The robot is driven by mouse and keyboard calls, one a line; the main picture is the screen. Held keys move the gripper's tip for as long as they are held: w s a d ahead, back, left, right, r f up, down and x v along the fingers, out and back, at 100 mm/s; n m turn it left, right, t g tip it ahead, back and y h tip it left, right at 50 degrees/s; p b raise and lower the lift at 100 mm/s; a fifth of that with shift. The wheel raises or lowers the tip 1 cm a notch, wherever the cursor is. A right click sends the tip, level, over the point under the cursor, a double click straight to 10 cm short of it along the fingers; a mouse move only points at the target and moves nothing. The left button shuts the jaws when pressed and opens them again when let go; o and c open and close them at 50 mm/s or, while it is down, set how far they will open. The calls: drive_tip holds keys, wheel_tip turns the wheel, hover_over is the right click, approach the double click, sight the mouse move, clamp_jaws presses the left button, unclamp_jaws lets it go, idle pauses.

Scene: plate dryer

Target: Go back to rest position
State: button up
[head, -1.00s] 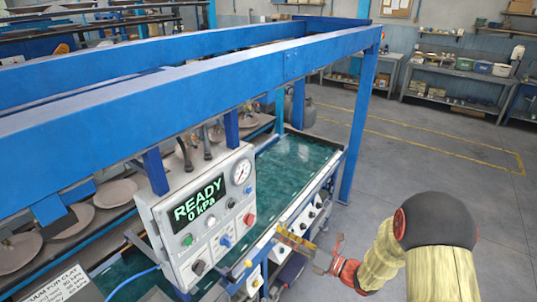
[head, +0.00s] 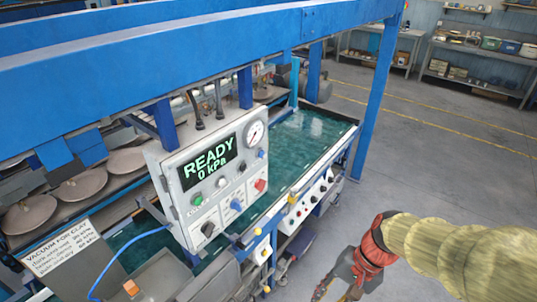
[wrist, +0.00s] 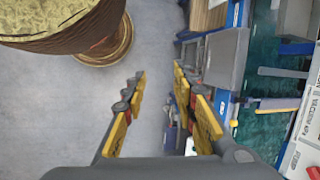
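My gripper (wrist: 160,95) is open in the wrist view, its two yellow-padded fingers apart with only floor and machine edge between them. In the head view my gripper (head: 335,288) shows at the bottom edge, partly cut off, to the right of the machine. It touches nothing that I can see. The plate dryer's control box (head: 212,185) has a display reading READY 0 kPa, a gauge, and several buttons and knobs. My arm in its cream cover reaches in from the right.
The blue frame beam (head: 200,60) runs across above the dryer, with a post (head: 375,100) at its right end. Plates (head: 80,186) lie on racks at left. A green surface (head: 300,140) lies behind the box. Open floor (head: 440,140) is at right; workbenches stand far back.

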drive_tip(key=s+d+r+n+t+h+b, duration=0.2)
drive_tip(key=d+r+n+t+h+b, duration=0.2)
drive_tip(key=r, duration=0.4)
drive_tip(key=n+t+b, duration=0.1)
drive_tip(key=t+b, duration=0.1)
drive_tip(key=shift+s+d+r+n+t+b, duration=0.2)
drive_tip(key=shift+s+d+n+t+b, duration=0.1)
drive_tip(key=shift+s+d+n+b, duration=0.1)
drive_tip(key=shift+a, duration=0.1)
